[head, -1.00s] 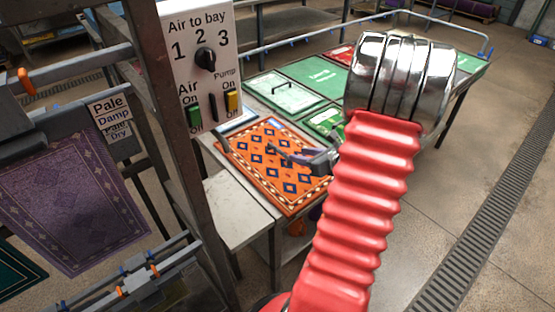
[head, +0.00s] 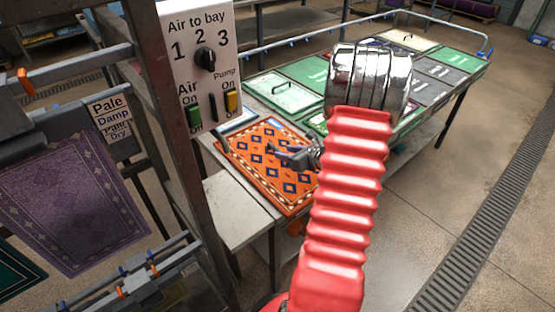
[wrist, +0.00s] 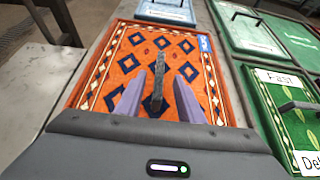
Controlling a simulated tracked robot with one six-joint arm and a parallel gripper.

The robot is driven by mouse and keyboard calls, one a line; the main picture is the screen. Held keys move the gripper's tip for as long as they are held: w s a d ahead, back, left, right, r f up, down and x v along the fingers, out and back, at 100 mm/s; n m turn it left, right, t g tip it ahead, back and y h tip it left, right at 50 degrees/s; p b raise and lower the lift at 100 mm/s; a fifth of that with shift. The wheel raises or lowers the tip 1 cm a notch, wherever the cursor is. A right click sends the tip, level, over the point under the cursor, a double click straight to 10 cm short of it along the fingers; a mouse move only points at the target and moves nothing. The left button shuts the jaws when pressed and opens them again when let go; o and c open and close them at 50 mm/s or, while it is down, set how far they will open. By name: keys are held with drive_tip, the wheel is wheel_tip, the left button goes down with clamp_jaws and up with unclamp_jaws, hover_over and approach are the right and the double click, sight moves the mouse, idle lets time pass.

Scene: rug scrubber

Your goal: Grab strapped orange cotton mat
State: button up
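The orange mat (head: 262,140), with dark blue diamonds and a patterned border, lies flat at the near left end of the long table. It also shows in the wrist view (wrist: 112,62). A dark upright strap or handle (wrist: 159,70) stands at its middle. My gripper (head: 275,155) is over the right part of the mat in the head view. In the wrist view its two purple-grey fingers (wrist: 160,88) are apart, one on each side of the strap, with gaps between. I cannot tell how high the fingertips are above the mat. Nothing is held.
Green handled panels (head: 284,92) labelled with words lie right of and behind the mat, with grey ones further right. A control box (head: 200,55) on a post stands left of the table. A purple rug (head: 70,195) hangs at left. Floor at right is clear.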

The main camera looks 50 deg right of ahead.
sight(279, 150)
drive_tip(key=shift+x, duration=2.6)
drive_tip(key=shift+w+r, duration=0.1)
drive_tip(key=shift+r, duration=0.05)
clamp_jaws()
